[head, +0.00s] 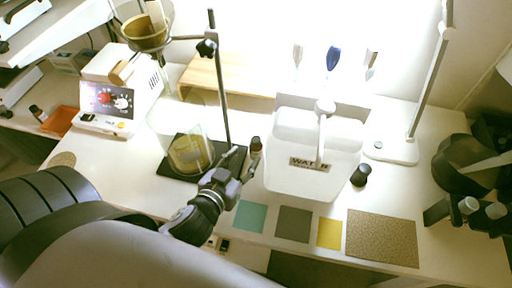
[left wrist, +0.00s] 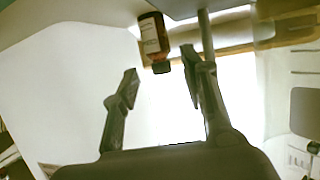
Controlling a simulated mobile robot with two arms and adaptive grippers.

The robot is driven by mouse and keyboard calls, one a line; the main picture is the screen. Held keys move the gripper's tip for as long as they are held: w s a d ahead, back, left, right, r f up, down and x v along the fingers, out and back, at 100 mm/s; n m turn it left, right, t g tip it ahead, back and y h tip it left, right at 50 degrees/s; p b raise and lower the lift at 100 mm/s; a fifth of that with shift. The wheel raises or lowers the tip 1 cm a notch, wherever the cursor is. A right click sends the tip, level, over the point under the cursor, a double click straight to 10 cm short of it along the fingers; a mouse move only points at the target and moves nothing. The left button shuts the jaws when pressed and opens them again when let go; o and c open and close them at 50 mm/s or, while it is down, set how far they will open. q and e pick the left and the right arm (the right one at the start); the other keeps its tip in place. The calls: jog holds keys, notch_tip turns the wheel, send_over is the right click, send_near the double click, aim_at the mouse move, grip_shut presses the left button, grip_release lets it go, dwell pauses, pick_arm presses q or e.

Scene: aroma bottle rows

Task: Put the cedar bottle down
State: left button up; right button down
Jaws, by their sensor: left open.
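A small brown bottle (head: 256,145) with a dark cap stands beside the white water tank; I take it for the cedar bottle, but its label cannot be read. My left gripper (head: 241,160) is open, its fingertips close to this bottle on its left and near side. In the left wrist view a brown bottle (left wrist: 154,38) with a pale label and black cap shows just past the tips of my open left gripper (left wrist: 160,68). The fingers look apart from it. My right gripper is in neither view.
The white water tank (head: 310,178) stands right of the gripper, with a dark bottle (head: 361,175) beside it. A beaker (head: 188,153) stands on the black stand base to the left. Teal (head: 250,216), grey (head: 293,224), yellow (head: 329,233) and brown (head: 381,237) mats line the front.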

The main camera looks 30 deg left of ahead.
aim_at(253, 149)
pick_arm(q)
jog(key=shift+p+x, duration=0.4)
jog(key=shift+x, duration=3.15)
jog(key=shift+d, duration=0.15)
jog(key=shift+s, duration=0.1)
jog(key=shift+c, duration=0.2)
grip_shut()
